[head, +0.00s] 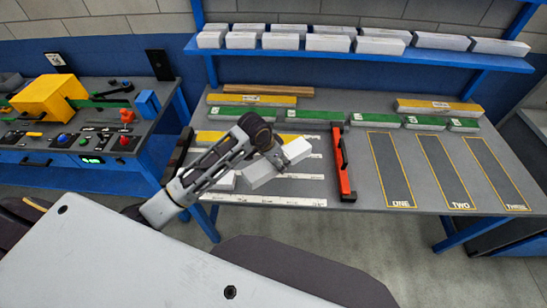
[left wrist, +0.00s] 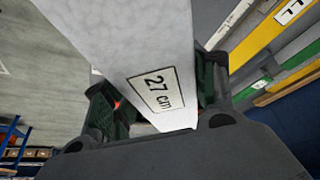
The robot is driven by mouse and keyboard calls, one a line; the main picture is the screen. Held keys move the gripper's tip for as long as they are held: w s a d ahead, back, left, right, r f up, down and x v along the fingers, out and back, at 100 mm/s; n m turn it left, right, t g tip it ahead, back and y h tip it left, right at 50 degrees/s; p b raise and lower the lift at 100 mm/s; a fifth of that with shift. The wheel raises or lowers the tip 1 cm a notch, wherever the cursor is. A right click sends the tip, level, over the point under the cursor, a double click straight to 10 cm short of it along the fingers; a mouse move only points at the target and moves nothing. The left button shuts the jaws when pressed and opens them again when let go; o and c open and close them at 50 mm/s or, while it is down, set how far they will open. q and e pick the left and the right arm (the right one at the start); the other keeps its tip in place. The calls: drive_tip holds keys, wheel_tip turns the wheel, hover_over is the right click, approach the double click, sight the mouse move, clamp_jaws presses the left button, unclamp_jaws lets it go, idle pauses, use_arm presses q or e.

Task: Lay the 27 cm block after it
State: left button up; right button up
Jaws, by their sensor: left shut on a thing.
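My left gripper (head: 270,152) is shut on a white block, and the label "27 cm" on this block (left wrist: 128,50) reads clearly in the left wrist view. In the head view the held block (head: 264,174) is above the left part of the grey table (head: 360,220), between a dark rail and a red rail (head: 341,165). Under and beside it, white strips (head: 263,200) lie across the table. A yellow-topped piece (head: 212,137) lies behind my arm, and a white piece (head: 225,182) shows partly behind my gripper. My right gripper is not in view.
Green-topped blocks (head: 305,115) stand in a row at the back, with yellow pieces (head: 437,106) behind. Three outlined slots marked ONE (head: 391,170), TWO and THREE are empty at right. A blue shelf (head: 350,57) with white blocks overhangs the back.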

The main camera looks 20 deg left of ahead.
use_arm(q)
drive_tip(key=m, duration=0.1)
drive_tip(key=f+m, duration=0.1)
drive_tip(key=shift+s+d+f+m+g+h+p, duration=0.15)
drive_tip(key=shift+d+m+g+h+p, duration=0.15)
drive_tip(key=shift+h, duration=0.1)
drive_tip(key=m, duration=0.1)
drive_tip(key=f+m+g+p, duration=0.1)
drive_tip(key=m, duration=0.1)
drive_tip(key=shift+s+d+f+h, duration=0.15)
drive_tip(key=shift+f+h, duration=0.1)
drive_tip(key=shift+h, duration=0.15)
drive_tip(key=shift+s+f+m+g+p, duration=0.15)
drive_tip(key=shift+f+m+g+p, duration=0.35)
drive_tip(key=shift+m, duration=0.7)
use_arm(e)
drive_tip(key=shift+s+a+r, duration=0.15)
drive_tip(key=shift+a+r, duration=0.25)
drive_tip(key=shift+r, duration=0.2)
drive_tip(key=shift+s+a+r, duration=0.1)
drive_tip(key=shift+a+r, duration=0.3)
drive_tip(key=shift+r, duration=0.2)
use_arm(q)
drive_tip(key=shift+f, duration=0.1)
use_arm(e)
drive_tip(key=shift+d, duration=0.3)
